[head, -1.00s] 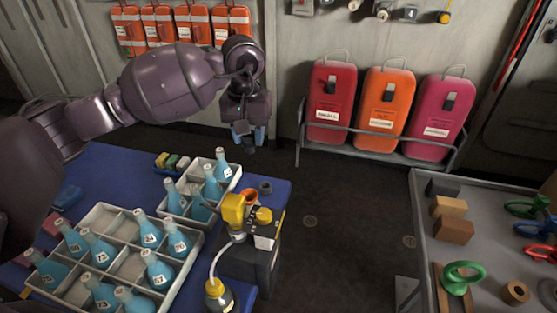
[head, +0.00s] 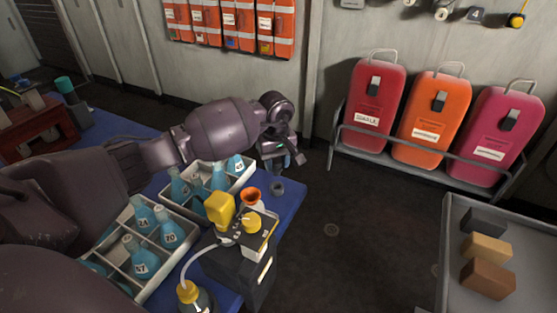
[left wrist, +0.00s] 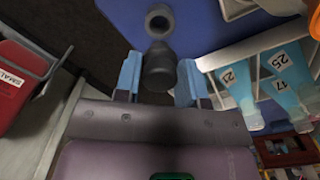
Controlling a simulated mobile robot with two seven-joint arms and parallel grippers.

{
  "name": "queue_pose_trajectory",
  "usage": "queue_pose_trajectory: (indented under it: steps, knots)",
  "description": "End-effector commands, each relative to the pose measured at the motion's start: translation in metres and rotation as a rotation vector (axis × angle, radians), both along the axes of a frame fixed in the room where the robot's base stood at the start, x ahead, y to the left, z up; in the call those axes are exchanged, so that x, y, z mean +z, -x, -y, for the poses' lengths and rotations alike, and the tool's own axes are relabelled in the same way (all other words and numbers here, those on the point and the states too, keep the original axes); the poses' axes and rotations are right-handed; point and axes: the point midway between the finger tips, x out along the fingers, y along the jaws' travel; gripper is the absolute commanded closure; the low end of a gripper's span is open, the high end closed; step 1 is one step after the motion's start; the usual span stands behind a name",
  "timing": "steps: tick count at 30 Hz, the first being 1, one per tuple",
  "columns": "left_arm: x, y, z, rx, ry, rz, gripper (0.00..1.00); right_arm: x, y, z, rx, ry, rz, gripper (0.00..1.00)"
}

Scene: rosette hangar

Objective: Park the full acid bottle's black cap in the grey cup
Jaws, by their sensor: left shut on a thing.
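My left gripper (head: 284,162) is above the right end of the blue table, close over the small grey cup (head: 277,189). In the left wrist view, its blue fingers (left wrist: 159,72) are shut on a dark round cap (left wrist: 159,60). The grey cup (left wrist: 159,20) shows just beyond the cap in that view, with its round opening visible. The cap appears apart from the cup, though the height between them is hard to judge. I cannot tell which bottle is the acid bottle. My right gripper is not in view.
An orange funnel-like piece (head: 250,196) and a yellow-topped pump unit (head: 243,232) stand close to the cup. A white crate (head: 168,206) of blue numbered bottles is at the left. Red and orange canisters (head: 434,118) stand in a wall rack. The table's edge lies just right of the cup.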

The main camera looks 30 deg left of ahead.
Motion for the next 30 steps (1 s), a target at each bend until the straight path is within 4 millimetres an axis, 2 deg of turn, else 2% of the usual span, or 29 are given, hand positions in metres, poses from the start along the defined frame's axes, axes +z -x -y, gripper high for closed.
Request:
queue_pose_trajectory:
  steps: [17, 30]
  knots:
    - [-0.039, 0.001, 0.000, -0.001, -0.001, -0.004, 0.85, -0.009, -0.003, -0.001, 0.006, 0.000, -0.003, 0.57]
    - [-0.038, 0.001, 0.001, -0.003, -0.001, -0.003, 0.85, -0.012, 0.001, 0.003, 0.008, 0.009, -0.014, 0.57]
